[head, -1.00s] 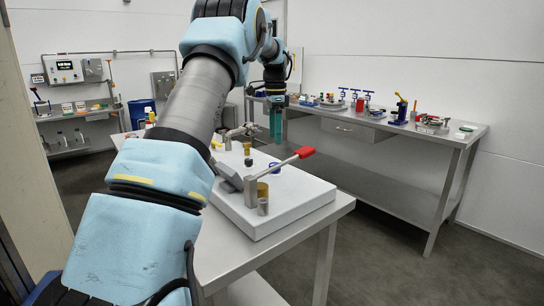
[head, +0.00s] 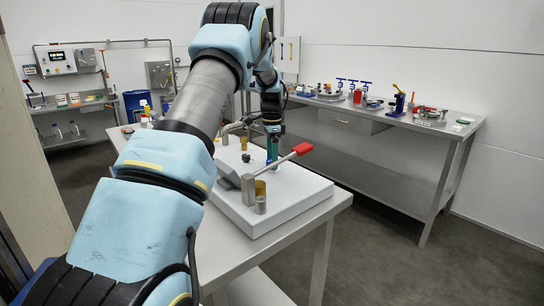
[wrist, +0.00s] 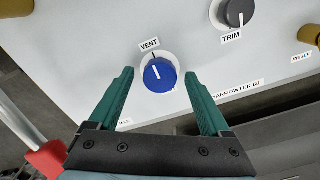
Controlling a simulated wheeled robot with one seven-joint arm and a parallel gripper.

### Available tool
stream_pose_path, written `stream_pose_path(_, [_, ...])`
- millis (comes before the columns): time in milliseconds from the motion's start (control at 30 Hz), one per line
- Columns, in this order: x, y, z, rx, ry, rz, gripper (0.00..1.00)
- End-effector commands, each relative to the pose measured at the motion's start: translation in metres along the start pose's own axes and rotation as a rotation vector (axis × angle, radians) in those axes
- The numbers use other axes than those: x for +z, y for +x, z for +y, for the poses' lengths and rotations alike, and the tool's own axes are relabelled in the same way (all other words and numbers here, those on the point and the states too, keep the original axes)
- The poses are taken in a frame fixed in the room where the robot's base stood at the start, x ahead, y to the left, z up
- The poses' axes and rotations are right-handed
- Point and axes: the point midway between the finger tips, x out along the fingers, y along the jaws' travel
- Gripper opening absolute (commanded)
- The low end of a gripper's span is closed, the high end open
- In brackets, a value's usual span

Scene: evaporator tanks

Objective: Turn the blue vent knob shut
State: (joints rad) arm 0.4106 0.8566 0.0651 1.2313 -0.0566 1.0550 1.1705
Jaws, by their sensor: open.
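The blue vent knob (wrist: 159,74) sits on the white panel under the "VENT" label in the wrist view. Its white pointer line aims up toward the label. My gripper (wrist: 160,82) is open, with one green finger on each side of the knob and a gap between each finger and the knob.
A grey trim knob (wrist: 236,13) is on the same panel at upper right. A lever with a red handle (head: 302,148) rises from the panel nearby, beside a brass fitting. A long bench (head: 400,122) with several tools stands along the back wall.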

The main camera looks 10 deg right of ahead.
Motion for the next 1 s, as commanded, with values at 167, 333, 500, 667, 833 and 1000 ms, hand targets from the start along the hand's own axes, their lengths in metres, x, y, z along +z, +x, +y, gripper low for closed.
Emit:
stream_pose_path(167, [0.0001,0.0005,0.0000,0.000,0.000,0.000,0.82])
stream_pose_path(333, [0.0002,0.0004,0.0000,0.000,0.000,0.000,0.67])
stream_pose_path(500, [0.0002,0.0003,0.0000,0.000,0.000,0.000,0.48])
stream_pose_path(667, [0.0002,0.0003,0.0001,0.000,0.000,0.000,0.30])
stream_pose_path(833, [0.0002,0.0002,0.0002,0.001,0.000,0.000,0.11])
stream_pose_path(1000, [0.0002,0.0002,0.0002,0.001,0.000,-0.001,0.00])
